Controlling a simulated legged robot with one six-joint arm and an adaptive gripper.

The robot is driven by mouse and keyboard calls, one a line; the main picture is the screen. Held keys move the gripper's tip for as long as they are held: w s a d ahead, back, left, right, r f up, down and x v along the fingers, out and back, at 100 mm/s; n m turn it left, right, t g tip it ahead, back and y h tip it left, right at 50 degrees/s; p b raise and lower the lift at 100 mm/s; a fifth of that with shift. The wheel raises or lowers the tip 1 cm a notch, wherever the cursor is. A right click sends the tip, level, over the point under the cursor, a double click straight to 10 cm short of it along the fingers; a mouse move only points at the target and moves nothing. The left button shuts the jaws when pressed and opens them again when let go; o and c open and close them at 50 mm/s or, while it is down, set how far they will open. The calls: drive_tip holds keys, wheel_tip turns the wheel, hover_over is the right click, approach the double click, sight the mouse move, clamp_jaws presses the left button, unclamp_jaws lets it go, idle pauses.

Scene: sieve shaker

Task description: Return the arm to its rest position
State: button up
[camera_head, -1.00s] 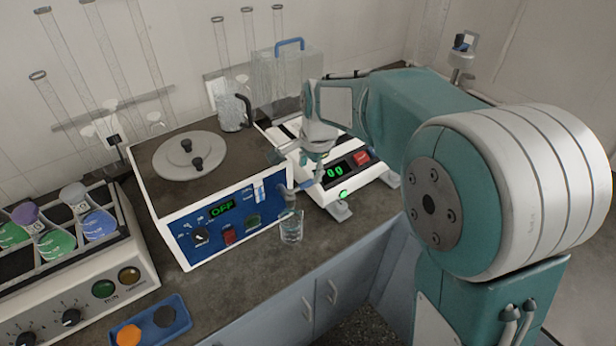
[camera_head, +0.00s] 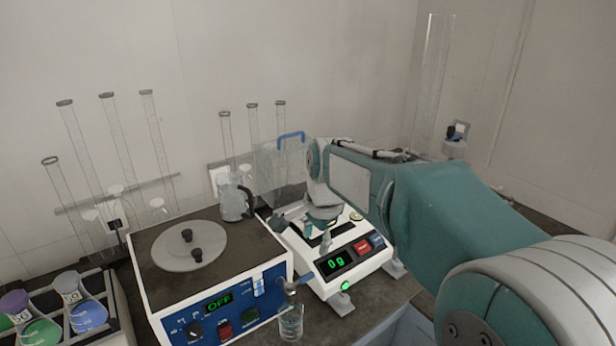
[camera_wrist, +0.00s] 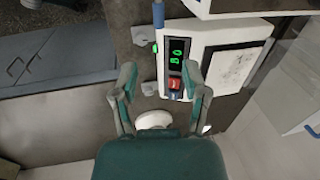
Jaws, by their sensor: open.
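My teal arm reaches in from the right in the head view. My gripper (camera_head: 302,236) is open and empty, above the front of the white balance (camera_head: 321,284). In the wrist view, the spread fingers of my gripper (camera_wrist: 160,74) show with nothing between them. The balance (camera_wrist: 228,35) lies beneath and beyond them, its green display lit. In the head view the display reads 0 g. My gripper partly hides the weighing area there.
A small glass beaker (camera_head: 291,322) stands before the blue-fronted device (camera_head: 243,305), whose display reads OFF. A glass jug (camera_head: 234,201) is behind. A flask rack (camera_head: 117,318) is at left. Glass cylinders (camera_head: 118,135) line the wall. Cabinets (camera_wrist: 55,72) show below the counter.

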drive_tip(key=s+d+n+t, duration=0.1)
drive_tip(key=s+d+n, duration=0.2)
drive_tip(key=s, duration=0.5)
drive_tip(key=s+d+n+t, duration=0.1)
drive_tip(key=s+d+n, duration=0.3)
drive_tip(key=s, duration=0.3)
drive_tip(key=s+d+n+t+h, duration=0.1)
drive_tip(key=s+d+n, duration=0.3)
drive_tip(key=s, duration=0.4)
drive_tip(key=shift+s+d+t, duration=0.35)
drive_tip(key=shift+d+t, duration=0.05)
drive_tip(key=shift+d, duration=0.45)
drive_tip(key=m+g+y, duration=0.1)
drive_tip(key=m+g, duration=0.3)
drive_tip(key=m, duration=0.7)
hover_over(307, 275)
drive_tip(key=s+d, duration=0.1)
drive_tip(key=s, duration=0.1)
drive_tip(key=f, duration=0.4)
drive_tip(key=w+f, duration=0.1)
drive_tip(key=f, duration=0.3)
drive_tip(key=a+f, duration=0.1)
drive_tip(key=f, duration=0.2)
drive_tip(key=shift+w+f, duration=0.35)
drive_tip(key=shift+w, duration=0.05)
